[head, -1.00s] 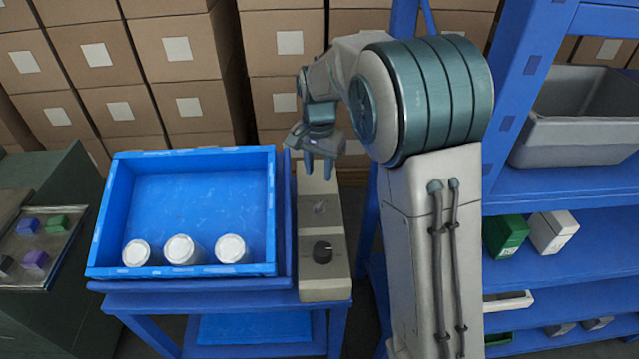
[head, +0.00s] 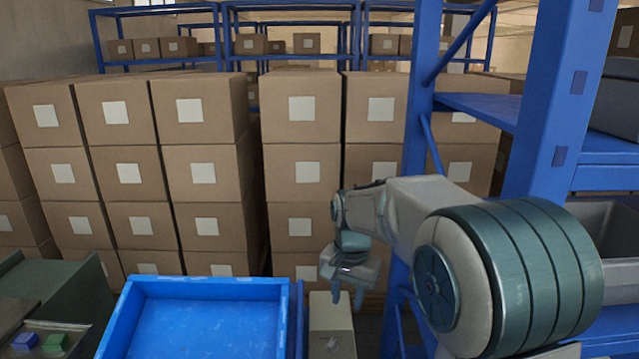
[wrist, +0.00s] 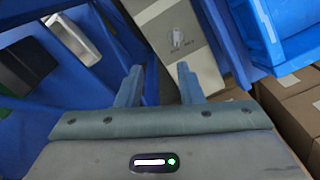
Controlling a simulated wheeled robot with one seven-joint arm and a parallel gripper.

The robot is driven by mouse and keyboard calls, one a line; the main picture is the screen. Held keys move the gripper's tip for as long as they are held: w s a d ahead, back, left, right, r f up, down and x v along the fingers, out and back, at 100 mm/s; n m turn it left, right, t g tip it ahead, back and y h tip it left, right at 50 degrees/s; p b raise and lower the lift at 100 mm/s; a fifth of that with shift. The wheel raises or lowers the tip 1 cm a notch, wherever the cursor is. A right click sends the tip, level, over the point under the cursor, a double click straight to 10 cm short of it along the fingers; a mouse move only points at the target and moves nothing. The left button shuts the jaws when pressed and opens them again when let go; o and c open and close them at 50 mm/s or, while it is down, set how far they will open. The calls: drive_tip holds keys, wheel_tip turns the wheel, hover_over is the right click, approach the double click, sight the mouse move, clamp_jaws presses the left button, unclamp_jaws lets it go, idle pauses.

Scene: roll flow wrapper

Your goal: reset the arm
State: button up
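My gripper (head: 347,297) hangs from my arm in the head view, fingers pointing down, above the far end of a beige control box (head: 330,322). In the wrist view my gripper (wrist: 159,84) shows two blue-grey fingers spread apart with nothing between them. The control box (wrist: 170,30) lies beyond the fingertips there, with a small switch on its face. The gripper touches nothing that I can see.
A blue tray (head: 203,285) is left of the control box; its visible part is empty. Stacked cardboard boxes (head: 205,170) stand behind. A blue rack (head: 545,130) with a grey bin (head: 622,245) stands close on the right. A dark green cabinet (head: 60,290) is at the left.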

drive_tip(key=s+d+r+n+t+p, duration=0.1)
drive_tip(key=s+d, duration=0.3)
drive_tip(key=s, duration=0.7)
drive_tip(key=s+d+r+n+t+p, duration=0.1)
drive_tip(key=s+d+r+n+p, duration=0.1)
drive_tip(key=s, duration=0.8)
drive_tip(key=d+r+n, duration=0.1)
drive_tip(key=d+n, duration=0.1)
drive_tip(key=shift+s+d+r, duration=0.15)
drive_tip(key=shift+s+d, duration=0.25)
